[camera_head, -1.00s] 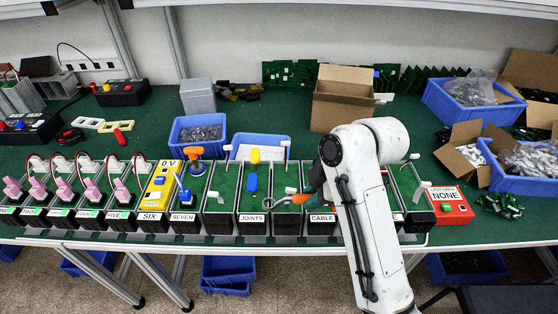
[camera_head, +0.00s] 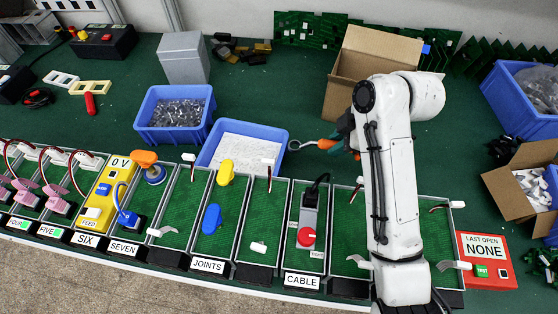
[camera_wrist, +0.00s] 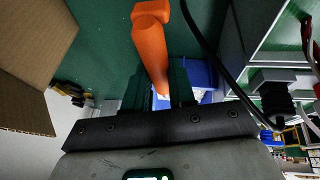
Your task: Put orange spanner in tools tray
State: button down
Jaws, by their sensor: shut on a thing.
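The orange spanner (camera_head: 326,145) is in my gripper (camera_head: 344,132), its grey ring end pointing left in the head view. It is held near the right end of a blue tray with a pale bottom (camera_head: 202,157), behind the row of compartments. In the wrist view the spanner's orange handle (camera_wrist: 150,48) stands out from between the dark green fingers of my gripper (camera_wrist: 160,92). My arm hides part of the gripper and some compartments. No label reading tools shows, so I cannot tell which container is the tools tray.
An open cardboard box (camera_head: 350,85) stands just behind my gripper. A blue bin of grey parts (camera_head: 146,137) is at left.

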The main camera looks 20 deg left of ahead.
jog(key=shift+w+f, duration=0.15)
jog(key=shift+w, duration=0.05)
notch_tip(320, 180, down, 10)
jog(key=shift+r+p, duration=0.1)
jog(key=shift+p, duration=0.6)
jog(key=c, duration=0.9)
grip_release()
jog(key=shift+s, duration=0.1)
jog(key=shift+c, duration=0.2)
